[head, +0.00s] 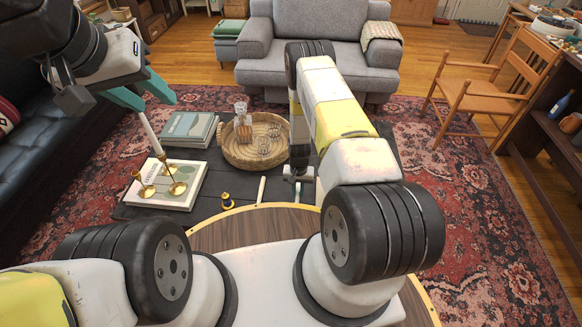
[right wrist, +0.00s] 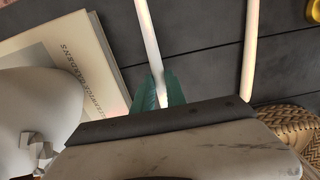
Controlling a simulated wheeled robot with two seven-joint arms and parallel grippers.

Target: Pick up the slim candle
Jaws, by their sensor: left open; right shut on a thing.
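My right gripper (head: 298,178) is low over the dark table (head: 232,180). In the right wrist view its teal fingers (right wrist: 160,92) are shut on a slim white candle (right wrist: 149,40). Whether this candle is clear of the tabletop I cannot tell. A second slim white candle (right wrist: 249,50) lies apart from it on the table; it also shows in the head view (head: 261,190). A third white candle (head: 150,134) stands tilted in a brass holder at left. My left gripper (head: 154,101) is open and empty, above and behind that candle.
Brass candle holders (head: 178,187) stand on a book (head: 183,199). A stack of books (head: 187,129), a wicker tray (head: 230,153) with glassware and a small dark-and-yellow item (head: 227,200) share the table. Another book (right wrist: 65,65) lies beside the held candle. My right arm hides the table's right part.

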